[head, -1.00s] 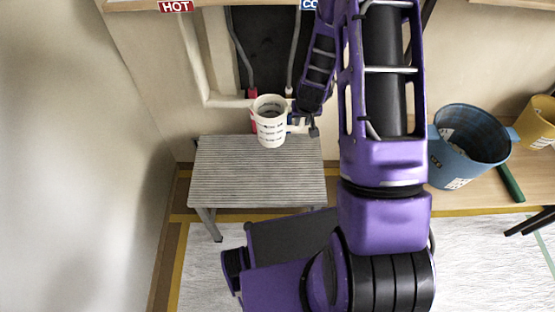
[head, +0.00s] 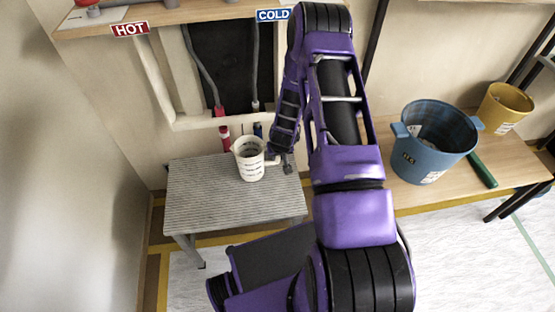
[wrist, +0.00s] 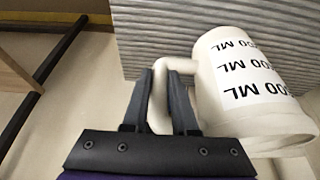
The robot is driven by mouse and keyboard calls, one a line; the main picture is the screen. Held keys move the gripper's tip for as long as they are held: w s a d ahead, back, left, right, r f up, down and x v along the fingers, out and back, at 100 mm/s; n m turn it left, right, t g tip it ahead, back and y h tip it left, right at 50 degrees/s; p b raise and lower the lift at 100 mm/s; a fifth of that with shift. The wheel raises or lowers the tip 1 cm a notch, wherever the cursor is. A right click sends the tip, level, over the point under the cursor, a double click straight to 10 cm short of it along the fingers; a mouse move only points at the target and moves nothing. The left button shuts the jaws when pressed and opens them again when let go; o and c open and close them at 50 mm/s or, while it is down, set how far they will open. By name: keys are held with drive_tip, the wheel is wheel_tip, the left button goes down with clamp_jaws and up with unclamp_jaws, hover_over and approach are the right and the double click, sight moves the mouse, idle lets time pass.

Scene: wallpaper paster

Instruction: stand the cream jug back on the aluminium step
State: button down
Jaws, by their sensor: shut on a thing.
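The cream jug (head: 250,160) has dark volume markings and shows at the back right part of the ribbed aluminium step (head: 215,200) in the head view. In the wrist view the jug (wrist: 245,95) fills the right side, with the ribbed step top (wrist: 150,40) beyond it. My gripper (wrist: 168,85) is shut on the jug's handle. In the head view my gripper (head: 279,160) is at the jug's right side. I cannot tell whether the jug's base touches the step.
A blue bucket (head: 432,150) and a yellow bucket (head: 503,108) stand on the wooden bench (head: 405,195) to the right, with a green object (head: 482,170) beside them. A wall recess with pipes (head: 235,65) is behind the step. The step's front left is clear.

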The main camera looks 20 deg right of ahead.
drive_tip(key=shift+f, duration=0.7)
drive_tip(key=c, duration=0.7)
unclamp_jaws()
drive_tip(key=shift+r, duration=0.45)
drive_tip(key=p+v, duration=0.2)
drive_tip(key=v, duration=0.9)
drive_tip(key=shift+r, duration=0.2)
drive_tip(key=shift+s, duration=0.1)
